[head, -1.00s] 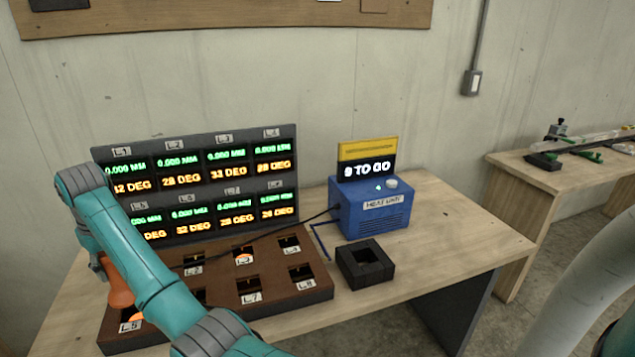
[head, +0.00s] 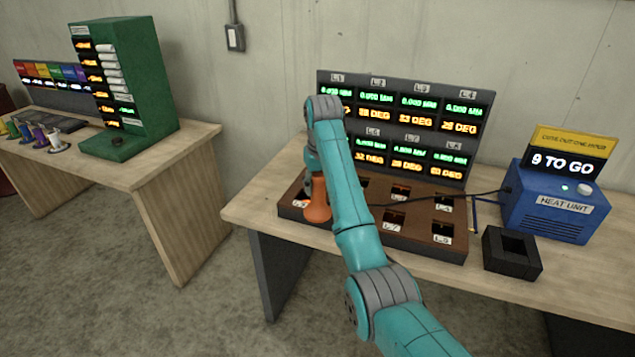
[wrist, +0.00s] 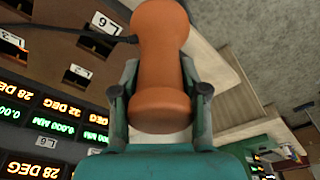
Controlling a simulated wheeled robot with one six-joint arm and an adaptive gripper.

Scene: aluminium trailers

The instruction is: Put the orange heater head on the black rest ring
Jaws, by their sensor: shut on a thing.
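The orange heater head (head: 318,200) is at the left end of the brown block of labelled pockets, by the L5 label. In the wrist view the heater head (wrist: 160,65) fills the space between the fingers. My gripper (wrist: 160,92) is shut on it; the head view shows it partly hidden behind my arm. The black rest ring (head: 512,254), a square block with a square opening, stands on the table in front of the blue heat unit (head: 556,208). Its opening looks empty, and it is well right of my gripper.
The brown pocket block (head: 420,248) lies before a display panel (head: 400,125) of lit readouts. A black cable (head: 470,196) runs from the heat unit toward the heater head. Another table (head: 110,165) with a green rack stands left, across a floor gap.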

